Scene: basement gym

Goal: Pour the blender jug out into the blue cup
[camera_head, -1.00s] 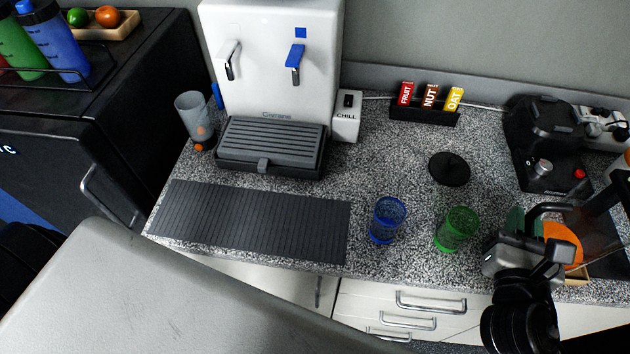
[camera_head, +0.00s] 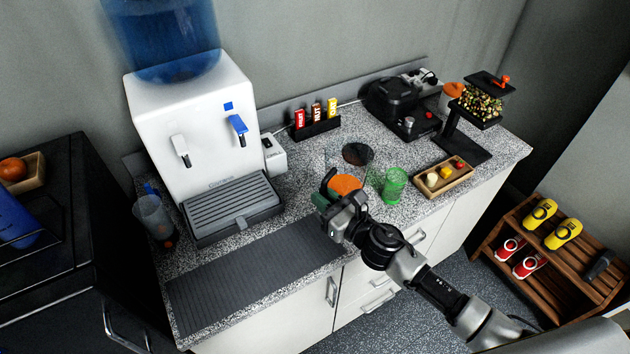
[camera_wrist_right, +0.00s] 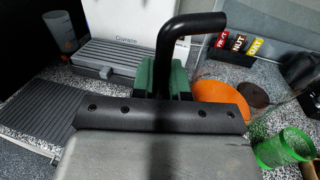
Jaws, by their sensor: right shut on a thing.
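My right gripper (camera_head: 332,198) is shut on the black handle (camera_wrist_right: 172,50) of the blender jug, with green finger pads on either side of it. The jug's wall is clear and hard to make out; its orange contents (camera_head: 346,184) show just beyond the gripper, and also in the right wrist view (camera_wrist_right: 222,98). The jug is over the counter, left of the green cup (camera_head: 394,186); I cannot tell its tilt. The green cup also shows in the wrist view (camera_wrist_right: 284,148). The blue cup is not visible now. My left gripper is not in view.
A white water dispenser (camera_head: 195,110) with a drip tray (camera_head: 232,207) stands left. A ribbed grey mat (camera_head: 250,270) lies before it. A black disc (camera_head: 358,153) lies behind the jug.

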